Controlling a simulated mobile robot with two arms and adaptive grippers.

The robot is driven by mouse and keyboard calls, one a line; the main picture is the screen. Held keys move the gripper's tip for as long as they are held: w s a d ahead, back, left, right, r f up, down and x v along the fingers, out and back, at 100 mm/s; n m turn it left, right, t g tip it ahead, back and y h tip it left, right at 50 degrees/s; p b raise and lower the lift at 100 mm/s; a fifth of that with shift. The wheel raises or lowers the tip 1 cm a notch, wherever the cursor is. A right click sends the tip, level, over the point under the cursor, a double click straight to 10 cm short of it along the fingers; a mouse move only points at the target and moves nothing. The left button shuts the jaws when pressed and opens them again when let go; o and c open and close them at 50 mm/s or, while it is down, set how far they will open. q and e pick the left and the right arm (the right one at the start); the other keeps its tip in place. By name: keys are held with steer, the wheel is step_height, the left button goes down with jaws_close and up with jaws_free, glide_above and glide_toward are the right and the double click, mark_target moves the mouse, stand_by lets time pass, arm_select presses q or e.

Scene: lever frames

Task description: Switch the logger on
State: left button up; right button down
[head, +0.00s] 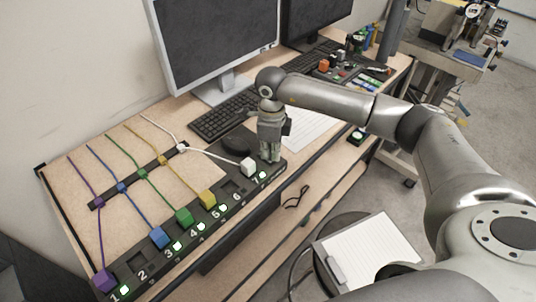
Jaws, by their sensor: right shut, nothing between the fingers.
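A dark strip with numbered sockets (135,262), which looks like the logger, lies along the desk's front edge. A purple plug (103,280) stands at 1, a blue plug (158,237) at 3, a green plug (184,216) at 4, a yellow plug (208,198) at 5 and a white plug (248,168) at 7. Small green lights glow beside these; 2 and 6 are empty and unlit. My right gripper (268,157) points down, shut and empty, over the strip's right end, just right of the white plug. It hides what is beneath; I cannot tell whether it touches. My left gripper is out of view.
Coloured cables run back from the plugs across the desk. A monitor (215,45), keyboard (225,112) and dark mouse (238,140) stand behind. A white sheet (308,125) lies beneath my right arm. A clipboard (368,248) lies on a stool in front.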

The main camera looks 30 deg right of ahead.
steer(key=shift+r+p, duration=0.45)
steer(key=shift+r, duration=0.2)
steer(key=shift+r+p, duration=1.35)
steer(key=shift+r, duration=1.4)
